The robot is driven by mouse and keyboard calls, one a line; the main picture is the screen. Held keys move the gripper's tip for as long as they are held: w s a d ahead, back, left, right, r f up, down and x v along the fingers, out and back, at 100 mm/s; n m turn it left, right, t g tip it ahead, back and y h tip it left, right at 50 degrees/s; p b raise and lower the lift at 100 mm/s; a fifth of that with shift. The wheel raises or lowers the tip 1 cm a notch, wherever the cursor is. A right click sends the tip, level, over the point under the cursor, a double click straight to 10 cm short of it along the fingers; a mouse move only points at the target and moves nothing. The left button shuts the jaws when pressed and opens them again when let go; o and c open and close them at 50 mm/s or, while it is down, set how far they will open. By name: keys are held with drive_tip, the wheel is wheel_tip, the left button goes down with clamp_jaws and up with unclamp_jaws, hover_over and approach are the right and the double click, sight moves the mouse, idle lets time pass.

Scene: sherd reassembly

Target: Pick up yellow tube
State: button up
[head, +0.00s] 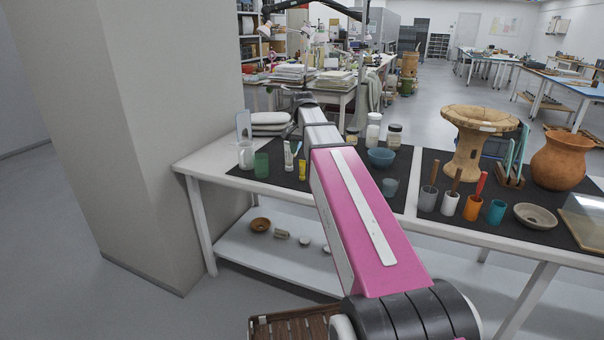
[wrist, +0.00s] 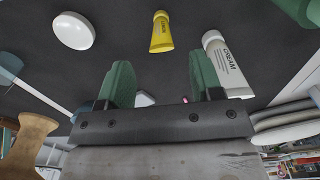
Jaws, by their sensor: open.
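The yellow tube (head: 302,170) stands upright on the dark mat on the table in the head view, close to a white tube (head: 288,157). In the wrist view the yellow tube (wrist: 161,32) shows beyond my gripper (wrist: 159,66), in line with the gap between its green fingers. The fingers are apart with nothing between them, and the tube is clear of both. The white cream tube (wrist: 228,66) is close beside the right finger. In the head view my arm reaches over the table and the fingers cannot be made out.
A green cup (head: 261,165) and a white jar (head: 246,158) stand left of the tubes. A white round object (wrist: 73,30) is left of the yellow tube in the wrist view.

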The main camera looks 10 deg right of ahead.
sight(302, 167)
drive_tip(key=shift+w+f, duration=0.15)
drive_tip(key=shift+f, duration=3.65)
drive_tip(key=shift+c, duration=0.2)
drive_tip(key=c, duration=1)
